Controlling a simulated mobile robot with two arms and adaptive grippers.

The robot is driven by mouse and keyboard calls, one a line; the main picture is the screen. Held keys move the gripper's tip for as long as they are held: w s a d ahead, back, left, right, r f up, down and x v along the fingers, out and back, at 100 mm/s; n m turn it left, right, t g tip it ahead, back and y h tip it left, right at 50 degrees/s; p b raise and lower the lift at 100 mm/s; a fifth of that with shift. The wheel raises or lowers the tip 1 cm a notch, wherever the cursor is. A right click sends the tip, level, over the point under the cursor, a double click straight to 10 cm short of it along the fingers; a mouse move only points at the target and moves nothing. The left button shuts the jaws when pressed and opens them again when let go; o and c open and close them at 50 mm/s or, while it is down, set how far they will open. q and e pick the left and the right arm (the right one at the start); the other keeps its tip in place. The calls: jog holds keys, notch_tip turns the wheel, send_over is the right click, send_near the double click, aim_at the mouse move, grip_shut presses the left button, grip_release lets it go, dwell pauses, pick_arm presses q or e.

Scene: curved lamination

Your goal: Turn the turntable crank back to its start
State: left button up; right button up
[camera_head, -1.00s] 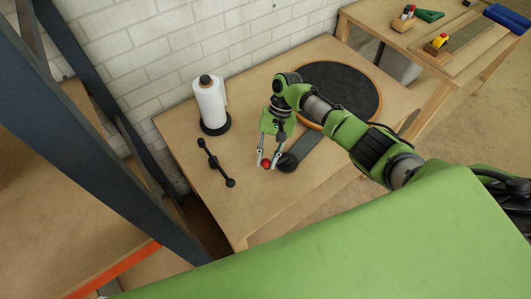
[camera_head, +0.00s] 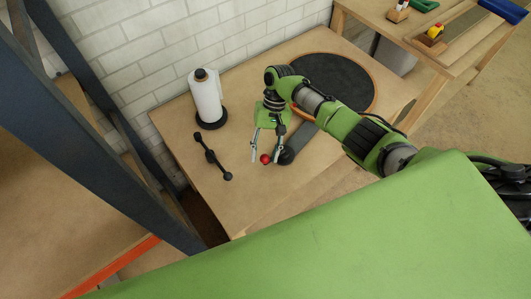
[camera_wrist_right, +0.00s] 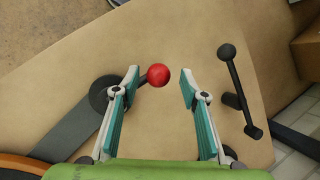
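The turntable (camera_head: 335,82) is a dark round disc with a wooden rim, at the back right of the wooden table. A dark grey strip (camera_wrist_right: 65,135) runs from it to the crank's round black hub (camera_wrist_right: 103,92). The crank ends in a red ball knob (camera_wrist_right: 158,74), which also shows in the head view (camera_head: 265,158). My right gripper (camera_head: 265,160) is open. In the wrist view its fingertips (camera_wrist_right: 159,79) stand apart on either side of the knob, with a gap on both sides; the left finger covers part of the crank arm. My left gripper is not in view.
A black double-ended handle (camera_head: 212,156) lies on the table left of the gripper. A white paper roll (camera_head: 205,98) stands on a black base behind it. A second table (camera_head: 445,50) with tools stands at the back right. A dark steel frame rises at left.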

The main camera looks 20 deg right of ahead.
jog(key=v, duration=1.2)
dwell(0.4)
